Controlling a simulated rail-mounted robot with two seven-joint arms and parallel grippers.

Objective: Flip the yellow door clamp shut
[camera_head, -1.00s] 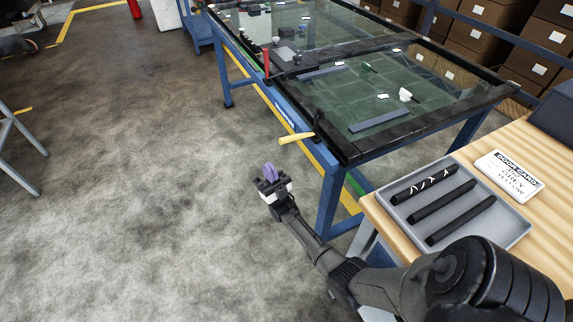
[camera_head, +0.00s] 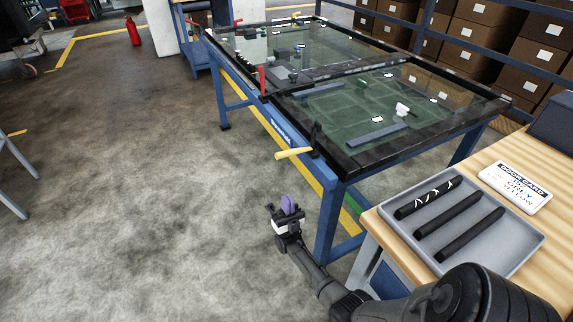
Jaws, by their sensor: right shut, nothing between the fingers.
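The yellow door clamp (camera_head: 293,153) is at the near left corner of the glass-topped blue table (camera_head: 372,172). Its yellow handle sticks out to the left from the table edge, past a dark upright part. My right gripper (camera_head: 289,205) is shut and empty, with purple fingertips pointing up. It is over the floor, below the yellow handle in the picture and apart from it. My left gripper is out of view.
A red clamp handle (camera_head: 262,79) stands upright farther along the same edge. At right, a wooden bench holds a grey tray (camera_head: 535,240) with dark bars and a door card (camera_head: 516,187). A red extinguisher (camera_head: 132,32) stands far back.

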